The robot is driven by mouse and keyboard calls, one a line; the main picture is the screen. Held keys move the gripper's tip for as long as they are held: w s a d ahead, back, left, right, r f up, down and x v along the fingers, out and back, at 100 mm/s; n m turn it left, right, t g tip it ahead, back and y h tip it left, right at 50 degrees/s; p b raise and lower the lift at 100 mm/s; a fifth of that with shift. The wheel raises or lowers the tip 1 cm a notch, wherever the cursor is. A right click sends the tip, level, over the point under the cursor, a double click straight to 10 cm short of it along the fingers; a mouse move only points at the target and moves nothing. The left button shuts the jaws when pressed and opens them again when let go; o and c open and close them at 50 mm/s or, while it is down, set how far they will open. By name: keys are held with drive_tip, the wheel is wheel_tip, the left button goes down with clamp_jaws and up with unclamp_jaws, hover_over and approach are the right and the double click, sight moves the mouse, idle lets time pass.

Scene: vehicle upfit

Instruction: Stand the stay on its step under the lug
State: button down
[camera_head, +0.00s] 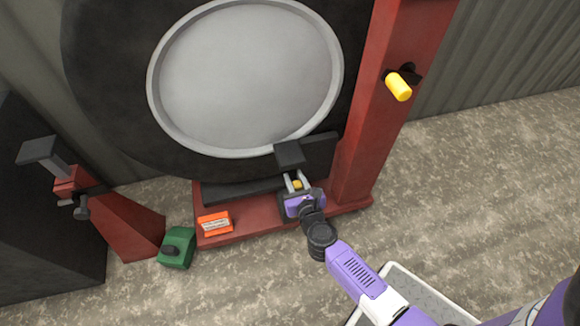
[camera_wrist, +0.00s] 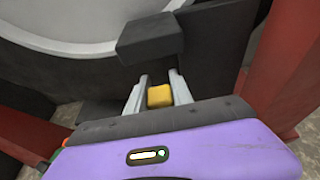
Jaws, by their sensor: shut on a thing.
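My gripper (camera_head: 294,184) is low in front of the dark wheel, over the red base. Its two pale fingers show in the wrist view, shut on a small yellow block (camera_wrist: 160,96), which I take for the stay; it also shows in the head view (camera_head: 297,185). Only its near end shows; its length and foot are hidden. A dark block (camera_head: 289,154), which looks like the lug, juts out just above and beyond the fingertips; it is large in the wrist view (camera_wrist: 150,36). I cannot make out the step or whether the stay touches anything.
A red post (camera_head: 372,130) with a yellow handle (camera_head: 399,87) rises to the right. An orange box (camera_head: 215,222) lies on the red base (camera_head: 262,222) left of my gripper. A green block (camera_head: 177,248) stands on the floor farther left. Open floor lies to the right.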

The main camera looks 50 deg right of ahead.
drive_tip(key=x, duration=0.3)
drive_tip(key=r+x, duration=0.1)
drive_tip(key=x, duration=0.1)
drive_tip(key=shift+w+d+f+b, duration=0.1)
drive_tip(key=shift+w+b, duration=0.1)
drive_tip(key=shift+b, duration=0.2)
drive_tip(key=shift+f, duration=0.1)
drive_tip(key=c, duration=1.1)
unclamp_jaws()
